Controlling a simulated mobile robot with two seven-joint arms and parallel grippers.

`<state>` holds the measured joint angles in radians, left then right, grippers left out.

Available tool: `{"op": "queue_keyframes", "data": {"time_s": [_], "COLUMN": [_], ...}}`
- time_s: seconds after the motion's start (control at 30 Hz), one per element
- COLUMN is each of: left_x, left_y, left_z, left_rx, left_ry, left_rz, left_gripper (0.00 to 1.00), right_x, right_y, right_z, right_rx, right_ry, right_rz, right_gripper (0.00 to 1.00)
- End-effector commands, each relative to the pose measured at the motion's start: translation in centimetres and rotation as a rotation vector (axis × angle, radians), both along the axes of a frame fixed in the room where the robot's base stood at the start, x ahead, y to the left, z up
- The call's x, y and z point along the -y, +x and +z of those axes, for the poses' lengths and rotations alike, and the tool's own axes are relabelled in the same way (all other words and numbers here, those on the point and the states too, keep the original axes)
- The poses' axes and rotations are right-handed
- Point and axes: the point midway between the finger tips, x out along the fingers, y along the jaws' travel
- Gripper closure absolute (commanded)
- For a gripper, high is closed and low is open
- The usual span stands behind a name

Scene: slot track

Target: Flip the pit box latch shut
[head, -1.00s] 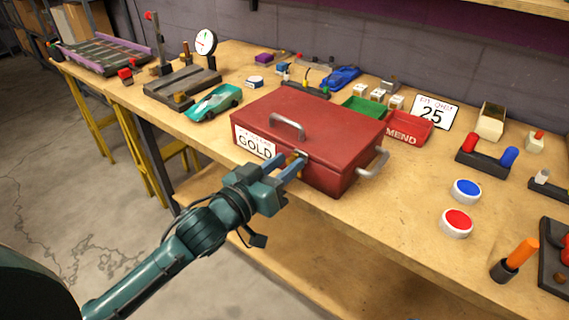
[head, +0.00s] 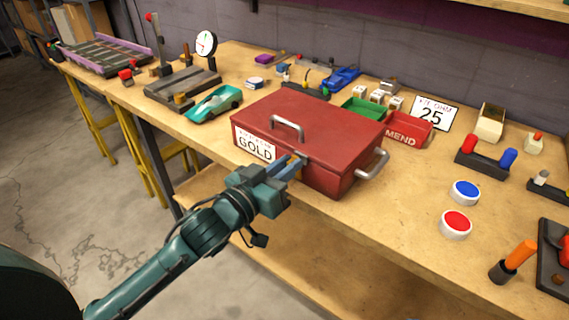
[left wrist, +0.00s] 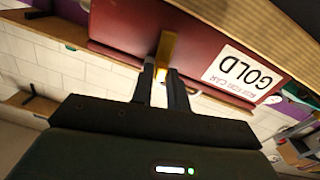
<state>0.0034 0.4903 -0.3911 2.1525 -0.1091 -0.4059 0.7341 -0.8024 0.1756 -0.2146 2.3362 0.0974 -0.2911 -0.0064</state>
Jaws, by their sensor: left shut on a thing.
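The pit box (head: 310,130) is a red metal case on the bench with its lid down, a grey handle on top and a "GOLD" label on its front. Its brass-yellow latch (left wrist: 167,45) shows on the box front in the left wrist view; in the head view my fingers hide most of it. My left gripper (head: 293,163) is at the box front, right of the label. In the left wrist view its fingers (left wrist: 161,72) are shut on the lower end of the latch. My right gripper is out of view.
A grey side handle (head: 374,165) sticks out at the box's right. A teal car (head: 214,103) stands to its left; green (head: 363,109) and red (head: 408,128) trays stand behind it. Blue (head: 466,192) and red (head: 456,223) buttons are on the right. Bench between is clear.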

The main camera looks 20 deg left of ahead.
Motion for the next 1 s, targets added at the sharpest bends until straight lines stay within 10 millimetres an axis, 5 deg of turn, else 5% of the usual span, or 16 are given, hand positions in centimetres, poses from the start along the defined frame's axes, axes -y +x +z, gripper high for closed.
{"op": "queue_keyframes", "data": {"time_s": [0.2,0.5,0.53,0.7,1.0], "left_x": [0.7,0.7,0.7,0.7,0.7], "left_y": [-0.3,-0.3,-0.3,-0.3,-0.4], "left_z": [0.3,0.1,0.1,0.1,0.1], "left_rx": [0.063,0.075,0.075,0.074,0.073], "left_ry": [0.163,0.185,0.185,0.185,0.183], "left_rz": [0.001,0.0,0.0,0.0,0.0], "left_gripper": [1.0,1.0,0.83,0.69,0.67], "right_x": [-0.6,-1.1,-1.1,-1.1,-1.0], "right_y": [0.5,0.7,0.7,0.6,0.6], "right_z": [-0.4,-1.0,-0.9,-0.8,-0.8], "right_rx": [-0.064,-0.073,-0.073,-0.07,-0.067], "right_ry": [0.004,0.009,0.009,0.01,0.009], "right_rz": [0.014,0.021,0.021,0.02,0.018], "right_gripper": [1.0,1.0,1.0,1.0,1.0]}}
